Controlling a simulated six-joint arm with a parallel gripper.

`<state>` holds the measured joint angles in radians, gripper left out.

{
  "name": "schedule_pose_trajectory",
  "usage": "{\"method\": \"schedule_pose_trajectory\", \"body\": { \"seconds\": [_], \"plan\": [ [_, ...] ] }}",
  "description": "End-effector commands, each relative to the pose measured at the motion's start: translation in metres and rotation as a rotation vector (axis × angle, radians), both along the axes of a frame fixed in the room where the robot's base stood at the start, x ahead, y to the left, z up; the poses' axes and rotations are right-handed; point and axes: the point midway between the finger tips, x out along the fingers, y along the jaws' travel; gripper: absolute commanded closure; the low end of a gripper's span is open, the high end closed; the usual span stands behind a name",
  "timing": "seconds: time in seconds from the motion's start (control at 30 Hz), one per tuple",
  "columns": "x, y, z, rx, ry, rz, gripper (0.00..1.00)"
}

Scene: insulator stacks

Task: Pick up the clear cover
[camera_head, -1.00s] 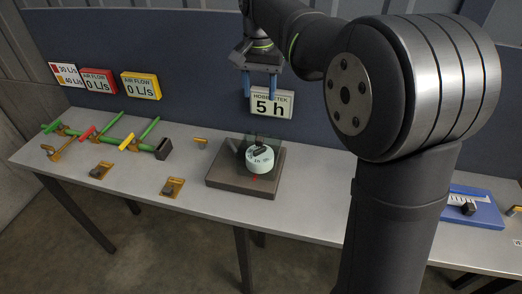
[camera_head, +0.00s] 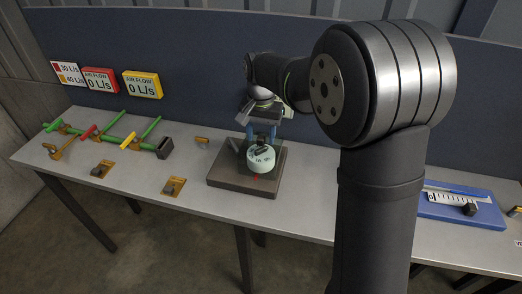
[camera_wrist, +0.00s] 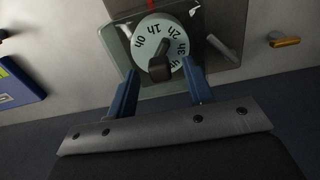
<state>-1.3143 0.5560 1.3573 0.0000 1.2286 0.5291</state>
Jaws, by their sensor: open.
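A pale round timer dial (camera_head: 261,158) with hour marks and a dark knob sits on a dark square base on the table. In the wrist view the dial (camera_wrist: 143,33) lies between and just beyond my fingertips. The clear cover (camera_wrist: 122,48) shows only faintly as a greenish see-through shape around the dial; its exact edges are hard to make out. My gripper (camera_head: 260,135) points down over the dial, its blue fingers apart. In the wrist view my gripper (camera_wrist: 159,68) has one finger on each side of the dial; I cannot tell whether they touch the cover.
The dark base (camera_head: 226,178) stands on the grey table (camera_head: 310,205). Green pipes with coloured valve handles (camera_head: 128,141) lie at the left, with small brown brackets (camera_head: 173,187) in front. A blue panel (camera_head: 470,207) lies at the right. A blue back wall rises behind.

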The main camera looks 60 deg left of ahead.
Motion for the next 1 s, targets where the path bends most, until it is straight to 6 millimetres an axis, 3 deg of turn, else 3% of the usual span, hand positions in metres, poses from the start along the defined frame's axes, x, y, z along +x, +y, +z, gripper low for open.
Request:
{"method": "schedule_pose_trajectory", "body": {
  "seconds": [0.27,0.5,0.53,0.83,1.0],
  "plan": [
    [0.0,0.0,-0.005,0.0,0.0,0.0,0.53],
    [0.0,0.0,-0.005,0.0,0.0,0.0,0.98],
    [0.0,0.0,-0.005,0.0,0.0,0.0,1.0],
    [0.0,0.0,-0.003,0.001,0.0,0.0,1.0],
    [0.0,0.001,0.017,0.004,-0.001,0.0,1.0]
  ]
}}
